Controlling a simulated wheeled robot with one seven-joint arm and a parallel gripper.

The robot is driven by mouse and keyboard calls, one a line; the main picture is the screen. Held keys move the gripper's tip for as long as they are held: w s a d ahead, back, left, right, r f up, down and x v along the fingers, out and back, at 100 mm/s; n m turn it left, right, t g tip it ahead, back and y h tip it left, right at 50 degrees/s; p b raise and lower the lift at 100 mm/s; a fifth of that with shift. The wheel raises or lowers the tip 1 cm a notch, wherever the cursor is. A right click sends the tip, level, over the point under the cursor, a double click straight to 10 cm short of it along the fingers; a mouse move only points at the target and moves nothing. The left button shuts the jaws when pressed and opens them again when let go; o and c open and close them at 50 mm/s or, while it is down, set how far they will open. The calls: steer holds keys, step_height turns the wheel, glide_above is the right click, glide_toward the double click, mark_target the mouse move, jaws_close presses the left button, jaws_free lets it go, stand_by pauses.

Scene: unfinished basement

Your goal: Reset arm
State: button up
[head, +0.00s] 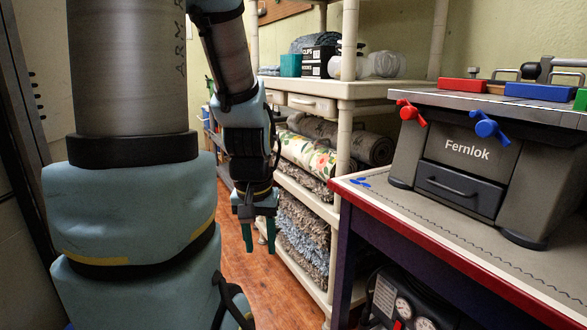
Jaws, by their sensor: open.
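My gripper (258,236) hangs at the end of my folded arm, left of the middle in the head view. Its two teal fingers point down and stand apart, with nothing between them. It is over the wooden floor, in front of the shelf unit, and looks clear of the shelves. My large arm links in the left foreground hide much of the room behind them.
A cream shelf unit (347,92) holds rolled rugs (302,240), boxes and jars. A machine with gauges (405,305) sits beneath. Bare floor (262,290) shows between arm and shelves.

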step_height(320, 180, up, 22)
steer(key=p, duration=1.9)
steer(key=shift+f, duration=0.15)
steer(key=shift+f, duration=0.1)
